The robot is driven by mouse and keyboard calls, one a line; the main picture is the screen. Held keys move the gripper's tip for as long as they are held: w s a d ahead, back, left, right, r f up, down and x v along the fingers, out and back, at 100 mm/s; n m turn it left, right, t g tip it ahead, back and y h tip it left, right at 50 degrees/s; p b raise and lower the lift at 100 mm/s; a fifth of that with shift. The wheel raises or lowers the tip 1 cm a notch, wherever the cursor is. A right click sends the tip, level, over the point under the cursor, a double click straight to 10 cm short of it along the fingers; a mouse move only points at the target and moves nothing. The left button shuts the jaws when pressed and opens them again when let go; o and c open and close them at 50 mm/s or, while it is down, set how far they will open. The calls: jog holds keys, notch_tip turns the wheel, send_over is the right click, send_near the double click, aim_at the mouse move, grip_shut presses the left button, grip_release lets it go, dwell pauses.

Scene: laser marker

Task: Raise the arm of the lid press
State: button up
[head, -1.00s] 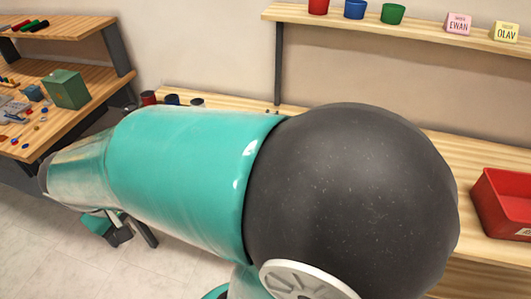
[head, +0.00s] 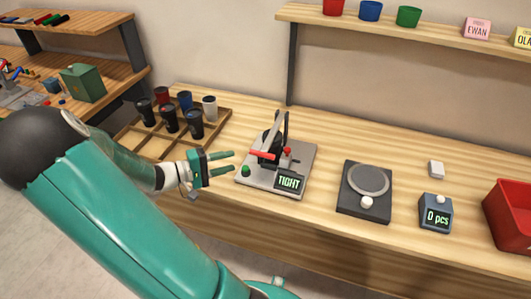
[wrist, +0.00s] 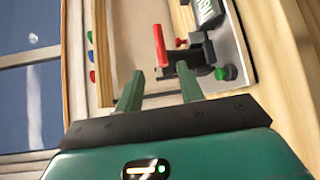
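The lid press (head: 300,160) stands on the wooden bench in the middle of the head view. Its arm (head: 273,132) slopes down from the top of a dark post to a red grip (head: 262,155) at its low front end. A display (head: 289,182) on the press base reads "TIGHT". My gripper (head: 232,162) is open and empty just left of the press, its fingers pointing at the red grip. In the wrist view the red grip (wrist: 160,45) lies beyond and between the spread green fingers (wrist: 159,90), apparently apart from them. Whether a cup sits under the arm is unclear.
A wooden rack (head: 150,143) with several cups stands left of the press, behind my forearm. A scale-like plate (head: 352,200), a counter reading "0 pcs" (head: 436,213) and a red bin (head: 512,215) stand to the right. A shelf (head: 400,25) hangs above.

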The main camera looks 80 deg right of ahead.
aim_at(266, 151)
jog(key=x, duration=1.3)
jog(key=shift+f, duration=0.1)
grip_shut()
